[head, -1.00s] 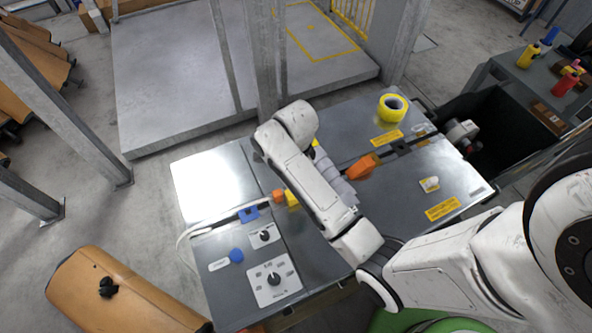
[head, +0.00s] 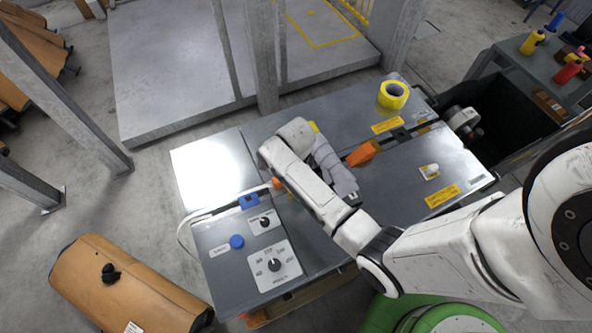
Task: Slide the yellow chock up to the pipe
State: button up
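The yellow chock by the left orange block (head: 277,184) is now hidden, or nearly so, behind my white arm. A larger orange block (head: 362,154) sits right of the pipe on the dark slot.
The grey bench (head: 330,238) carries a yellow tape roll (head: 393,95), a small white piece (head: 429,171) and a control panel with knobs (head: 273,265) and a blue button (head: 236,241). A post (head: 262,60) stands behind. A dark bin (head: 505,125) is at the right.

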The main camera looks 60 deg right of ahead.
jog(key=shift+f, duration=0.45)
jog(key=c, duration=1.1)
jog(key=shift+s+d+p, duration=0.15)
jog(key=shift+s+d, duration=0.3)
jog(key=shift+d, duration=0.25)
jog(key=shift+s+d+p, duration=0.2)
jog(key=shift+s+d, duration=0.3)
jog(key=shift+d, duration=0.25)
jog(key=shift+s+d+p, duration=0.15)
jog(key=shift+s+d, duration=0.3)
jog(key=shift+d, duration=0.25)
jog(key=o, duration=1.2)
jog(key=shift+c, duration=0.2)
jog(key=shift+r, duration=0.1)
notch_tip(320, 180, up, 11)
jog(key=shift+f, duration=0.2)
